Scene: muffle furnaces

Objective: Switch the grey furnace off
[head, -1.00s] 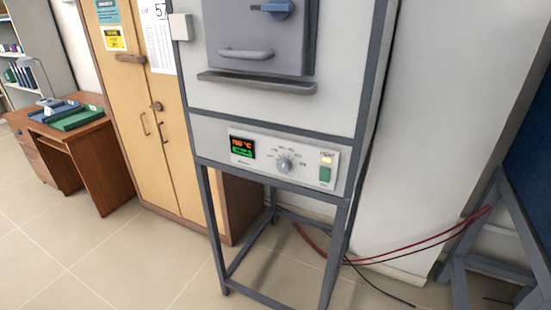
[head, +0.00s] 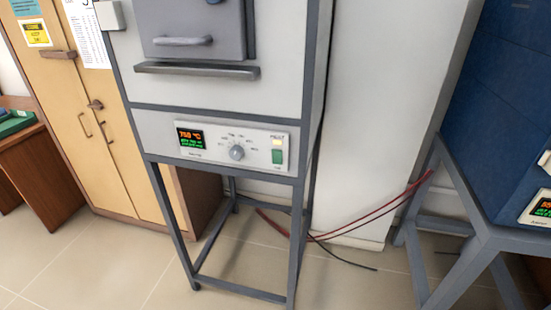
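The grey furnace (head: 220,90) stands on a dark grey metal frame in the middle of the head view. Its door has a bar handle (head: 183,41). The control panel (head: 214,157) below holds a lit display (head: 190,139) with an orange line that seems to read 750 °C, and green text under it. A round dial (head: 236,153) sits mid-panel. A green switch (head: 277,156) is at the panel's right, under a lit pale yellow lamp (head: 278,143) with a small label. My gripper is not in view.
A blue furnace (head: 500,110) on its own stand (head: 477,245) is at the right, its display partly cut off. Red and black cables (head: 375,213) run between the stands. A wooden cabinet (head: 85,120) and desk (head: 35,165) are at the left. Tiled floor in front is clear.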

